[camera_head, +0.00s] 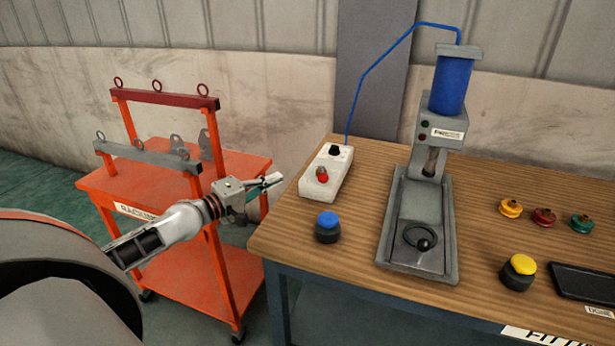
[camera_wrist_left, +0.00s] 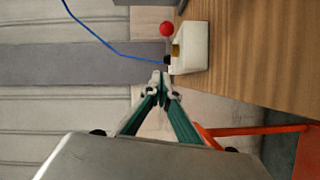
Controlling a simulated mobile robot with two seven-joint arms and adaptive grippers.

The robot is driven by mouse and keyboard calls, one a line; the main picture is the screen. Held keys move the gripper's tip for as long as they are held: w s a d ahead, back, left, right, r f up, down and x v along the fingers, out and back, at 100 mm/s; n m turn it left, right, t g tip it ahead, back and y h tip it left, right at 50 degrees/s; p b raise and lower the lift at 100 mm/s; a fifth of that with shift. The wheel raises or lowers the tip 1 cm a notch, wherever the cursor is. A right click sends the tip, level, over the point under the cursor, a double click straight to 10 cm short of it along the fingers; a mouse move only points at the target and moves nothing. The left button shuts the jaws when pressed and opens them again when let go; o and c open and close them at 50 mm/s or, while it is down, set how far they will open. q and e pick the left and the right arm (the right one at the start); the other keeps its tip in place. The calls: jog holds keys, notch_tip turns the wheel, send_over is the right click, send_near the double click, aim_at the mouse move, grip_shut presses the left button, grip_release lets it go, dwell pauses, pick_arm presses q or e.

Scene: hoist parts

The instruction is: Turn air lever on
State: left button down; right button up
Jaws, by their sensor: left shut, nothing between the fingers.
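The white air box (camera_head: 334,180) stands at the back left of the wooden bench, with a lever ending in a red ball (camera_head: 322,174) and a black fitting (camera_head: 334,151) joined to a blue hose. In the left wrist view, the box (camera_wrist_left: 193,46) lies just beyond my fingertips, with the red ball (camera_wrist_left: 166,29) on its stalk above the black fitting (camera_wrist_left: 167,60). My left gripper (camera_head: 274,180) is shut and empty, left of the box and apart from the red ball. It also shows in the wrist view (camera_wrist_left: 161,78). My right gripper is out of view.
The hose (camera_head: 361,85) runs up to a press (camera_head: 440,130) on the bench. A blue button (camera_head: 328,222) stands in front of the air box, and a yellow button (camera_head: 519,268) farther right. An orange cart (camera_head: 170,285) with hoist frames stands left, below my left arm.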

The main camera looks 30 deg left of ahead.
pick_arm(q)
jog(key=w+d+f+p, duration=0.1)
jog(key=w+d+p, duration=0.1)
jog(key=w+d, duration=0.3)
jog(key=x, duration=0.3)
dwell(0.4)
jog(key=shift+w+d, duration=0.2)
jog(key=shift+d, duration=0.05)
